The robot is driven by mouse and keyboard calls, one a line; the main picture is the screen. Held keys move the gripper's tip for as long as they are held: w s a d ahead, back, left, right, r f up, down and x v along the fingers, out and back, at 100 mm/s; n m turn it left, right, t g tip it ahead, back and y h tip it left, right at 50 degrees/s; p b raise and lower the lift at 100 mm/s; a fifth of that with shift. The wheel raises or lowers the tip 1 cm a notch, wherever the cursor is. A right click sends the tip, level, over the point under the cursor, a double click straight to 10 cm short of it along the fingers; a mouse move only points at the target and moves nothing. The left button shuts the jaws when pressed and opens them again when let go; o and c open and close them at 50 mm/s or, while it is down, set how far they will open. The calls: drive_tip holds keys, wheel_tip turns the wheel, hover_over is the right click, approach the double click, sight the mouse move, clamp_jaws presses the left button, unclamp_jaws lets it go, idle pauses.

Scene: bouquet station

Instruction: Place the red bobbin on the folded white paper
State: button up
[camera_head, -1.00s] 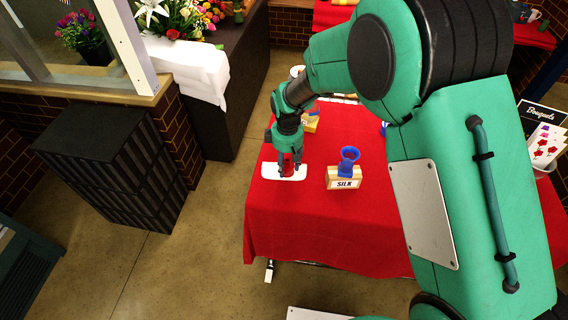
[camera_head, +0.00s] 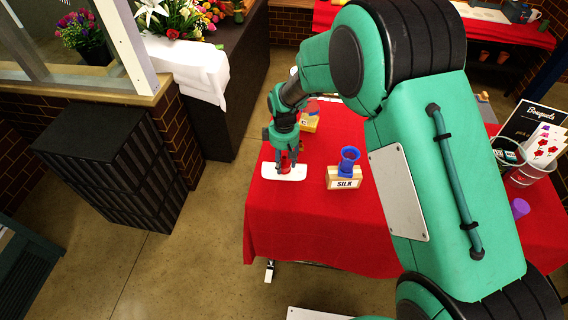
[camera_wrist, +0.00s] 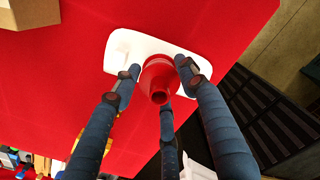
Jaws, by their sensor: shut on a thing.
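The red bobbin (camera_wrist: 159,82) is between the fingers of my gripper (camera_wrist: 158,73), its round hollow end toward the wrist camera. In the head view my gripper (camera_head: 286,165) points down at the folded white paper (camera_head: 270,172), with a bit of red between its fingers. The white paper lies flat on the red cloth and shows behind the bobbin in the wrist view (camera_wrist: 124,47). The bobbin overlaps the paper's middle in that view. I cannot tell whether its hidden far end touches the paper.
A blue bobbin (camera_head: 348,160) stands at a wooden block labelled SILK (camera_head: 344,184), right of the paper. Another wooden block (camera_head: 309,124) is behind my gripper. The red-covered table (camera_head: 300,225) is clear in front, and its left edge is close to the paper.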

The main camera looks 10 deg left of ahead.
sight(284, 158)
drive_tip(key=shift+f, duration=0.5)
drive_tip(key=shift+f, duration=0.1)
drive_tip(key=o, duration=0.8)
drive_tip(key=shift+o, duration=0.2)
wheel_tip(284, 158, up, 12)
drive_tip(key=shift+r+p, duration=0.15)
drive_tip(key=shift+p, duration=0.15)
idle(0.3)
